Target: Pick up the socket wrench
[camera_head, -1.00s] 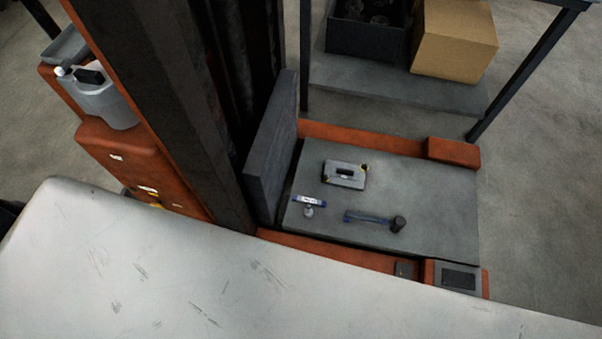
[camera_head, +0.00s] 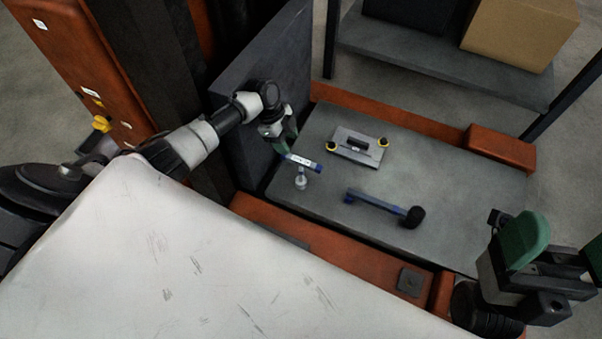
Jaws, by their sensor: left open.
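What looks like the socket wrench, a small tool with a blue and white handle (camera_head: 304,163), lies at the left end of the grey platform. A short round metal piece (camera_head: 300,181) shows just below the handle; I cannot tell whether the two are joined. My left gripper (camera_head: 285,143) is open with green fingers, at the upper left end of the handle; whether it touches is unclear. My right gripper (camera_head: 562,252) is at the lower right, its green fingers apart and nothing seen between them.
A white scratched surface (camera_head: 190,260) fills the foreground. A cardboard box (camera_head: 520,35) stands behind.

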